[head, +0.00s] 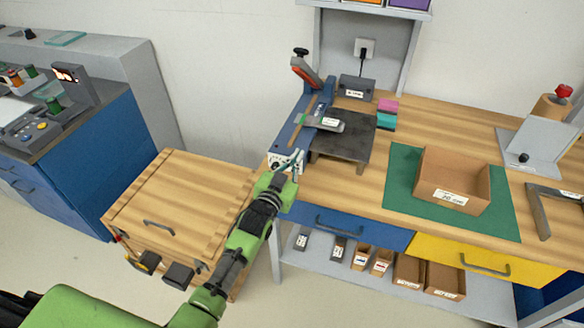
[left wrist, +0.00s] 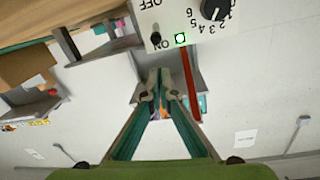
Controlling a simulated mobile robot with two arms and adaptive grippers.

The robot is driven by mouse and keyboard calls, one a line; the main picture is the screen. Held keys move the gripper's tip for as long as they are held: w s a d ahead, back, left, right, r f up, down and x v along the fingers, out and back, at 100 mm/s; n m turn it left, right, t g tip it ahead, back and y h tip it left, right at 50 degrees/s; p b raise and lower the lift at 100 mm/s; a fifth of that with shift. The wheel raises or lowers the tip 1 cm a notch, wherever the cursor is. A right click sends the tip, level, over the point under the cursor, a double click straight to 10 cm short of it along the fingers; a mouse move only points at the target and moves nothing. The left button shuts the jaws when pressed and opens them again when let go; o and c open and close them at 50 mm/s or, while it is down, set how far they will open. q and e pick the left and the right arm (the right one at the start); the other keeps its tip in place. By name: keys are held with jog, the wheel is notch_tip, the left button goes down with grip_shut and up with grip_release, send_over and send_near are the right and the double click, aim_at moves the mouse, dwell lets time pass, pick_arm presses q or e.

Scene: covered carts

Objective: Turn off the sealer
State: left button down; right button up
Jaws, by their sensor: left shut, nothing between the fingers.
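The sealer (head: 310,128) is a blue bench unit with a red-handled lever, at the left end of the wooden workbench. Its pale front panel (left wrist: 190,22) shows upside down in the left wrist view, at the top. It carries a black toggle switch (left wrist: 155,38) at the ON side, a lit green lamp (left wrist: 180,40) and a numbered black dial (left wrist: 213,9). My left gripper (head: 285,164) is shut and empty, in front of the panel and partly covering it in the head view. Its closed fingertips (left wrist: 160,75) appear below the switch in the left wrist view, apart from it in the picture.
A wooden covered cart (head: 180,195) stands left of the bench. A cardboard box (head: 455,177) sits on a green mat (head: 402,165). A blue drawer (head: 350,228) is below the bench edge, and a blue cabinet (head: 90,150) stands farther left.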

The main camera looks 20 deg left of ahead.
pick_arm(q)
jog(key=shift+s+a+f, duration=0.15)
jog(key=shift+s+f, duration=0.15)
jog(key=shift+f, duration=0.3)
jog(key=shift+s+a+f, duration=0.15)
jog(key=shift+s+f, duration=0.1)
jog(key=shift+f, duration=0.4)
jog(key=shift+s+a+f, duration=0.15)
jog(key=shift+s+f, duration=0.15)
jog(key=shift+f, duration=0.3)
